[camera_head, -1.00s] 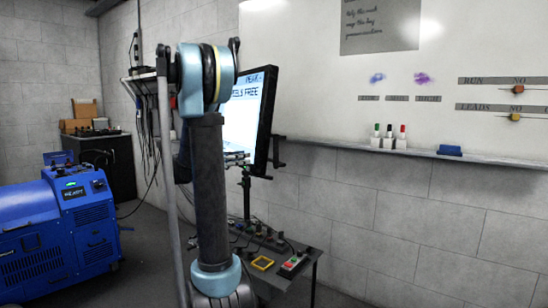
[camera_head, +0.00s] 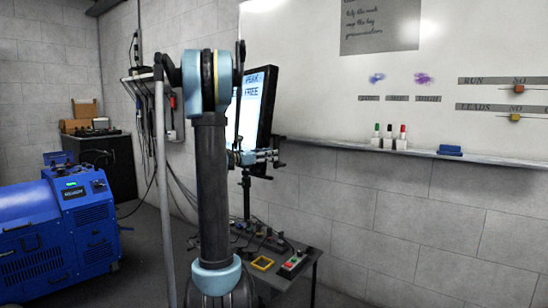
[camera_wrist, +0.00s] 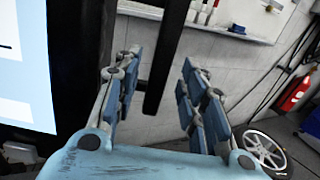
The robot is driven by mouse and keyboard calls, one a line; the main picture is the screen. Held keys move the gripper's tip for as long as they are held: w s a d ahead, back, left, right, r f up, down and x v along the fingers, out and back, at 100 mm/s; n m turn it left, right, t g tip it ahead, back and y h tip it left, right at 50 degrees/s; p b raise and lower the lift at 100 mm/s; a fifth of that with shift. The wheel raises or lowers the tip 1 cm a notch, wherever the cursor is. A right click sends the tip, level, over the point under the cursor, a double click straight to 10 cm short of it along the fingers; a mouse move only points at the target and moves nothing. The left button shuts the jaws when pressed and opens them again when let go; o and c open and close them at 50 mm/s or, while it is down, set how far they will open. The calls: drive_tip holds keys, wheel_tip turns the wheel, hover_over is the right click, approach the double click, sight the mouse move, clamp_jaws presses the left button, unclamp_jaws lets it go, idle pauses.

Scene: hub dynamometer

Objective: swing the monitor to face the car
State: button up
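The monitor (camera_head: 266,105) stands on a post above the bench, its lit screen turned to the left and partly hidden behind my arm. A black handle (camera_head: 279,152) sticks out at its lower right edge. My gripper (camera_head: 268,157) is at that edge, beside the handle. In the wrist view, the lit screen and black frame of the monitor (camera_wrist: 83,60) fill the left. My gripper (camera_wrist: 158,68) is open there, with the dark upright handle bar (camera_wrist: 163,60) showing between its fingers. Gaps show on both sides of the bar; I see no contact. The car is not identifiable in view.
A bench (camera_head: 312,258) with buttons and cables stands under the monitor. A blue machine (camera_head: 75,215) is at the left. The wall ledge (camera_head: 350,150) with markers runs to the right. A wheel (camera_wrist: 263,150) and red extinguisher (camera_wrist: 294,94) show in the wrist view.

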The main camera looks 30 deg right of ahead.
drive_tip(key=shift+d, duration=1.95)
clamp_jaws()
